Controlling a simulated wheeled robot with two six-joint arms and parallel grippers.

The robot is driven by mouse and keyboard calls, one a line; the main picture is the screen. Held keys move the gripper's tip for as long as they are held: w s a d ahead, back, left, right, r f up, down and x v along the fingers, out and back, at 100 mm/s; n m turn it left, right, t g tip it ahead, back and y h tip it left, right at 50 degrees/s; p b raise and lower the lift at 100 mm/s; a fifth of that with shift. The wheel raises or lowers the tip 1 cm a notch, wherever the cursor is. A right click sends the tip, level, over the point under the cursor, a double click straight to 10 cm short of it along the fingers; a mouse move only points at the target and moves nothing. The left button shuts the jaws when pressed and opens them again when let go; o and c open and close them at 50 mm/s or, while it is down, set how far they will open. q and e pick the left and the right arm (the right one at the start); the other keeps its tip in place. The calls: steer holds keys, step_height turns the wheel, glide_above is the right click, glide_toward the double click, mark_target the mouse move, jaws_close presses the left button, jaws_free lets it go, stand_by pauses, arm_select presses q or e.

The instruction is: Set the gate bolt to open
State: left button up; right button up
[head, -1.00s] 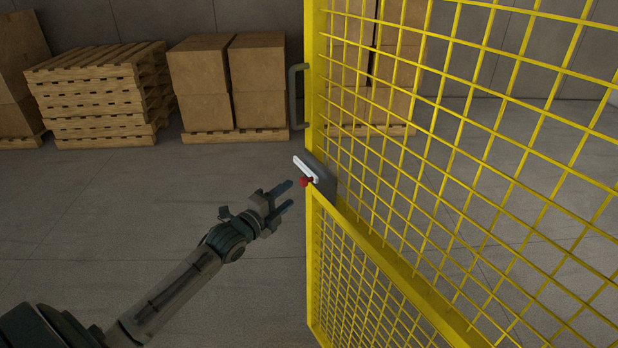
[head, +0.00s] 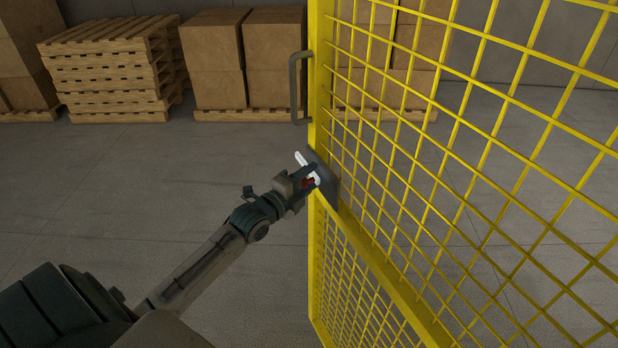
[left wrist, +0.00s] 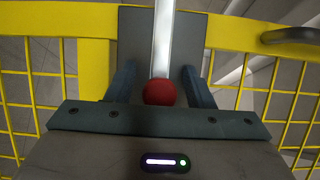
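The gate bolt has a white bar (head: 303,160) and a red knob (head: 309,183) on a dark grey plate (head: 326,178) fixed to the yellow gate frame. In the left wrist view the white bar (left wrist: 163,40) runs up from the red knob (left wrist: 159,93), over the grey plate (left wrist: 135,35). My left gripper (head: 308,180) is at the bolt. In the left wrist view its two fingers (left wrist: 160,88) stand either side of the knob, with a gap on each side, so it is open around the knob. My right gripper is not in view.
The yellow mesh gate (head: 430,130) fills the right side. A grey handle (head: 294,88) sticks out above the bolt. Stacked pallets (head: 112,70) and boxes (head: 215,60) stand by the back wall. The floor left of the gate is clear.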

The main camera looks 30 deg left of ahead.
arm_select(q)
steer(key=c, duration=0.7)
jaws_close()
steer(key=s+d, duration=0.2)
steer(key=d, duration=0.1)
steer(key=shift+f+b, duration=0.15)
steer(key=shift+b, duration=0.15)
steer(key=shift+s+d, duration=0.1)
steer(key=shift+d, duration=0.2)
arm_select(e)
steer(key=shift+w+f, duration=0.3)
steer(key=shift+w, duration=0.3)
arm_select(q)
steer(key=o, duration=0.7)
jaws_free()
steer(key=shift+a, duration=0.15)
steer(key=shift+o, duration=0.2)
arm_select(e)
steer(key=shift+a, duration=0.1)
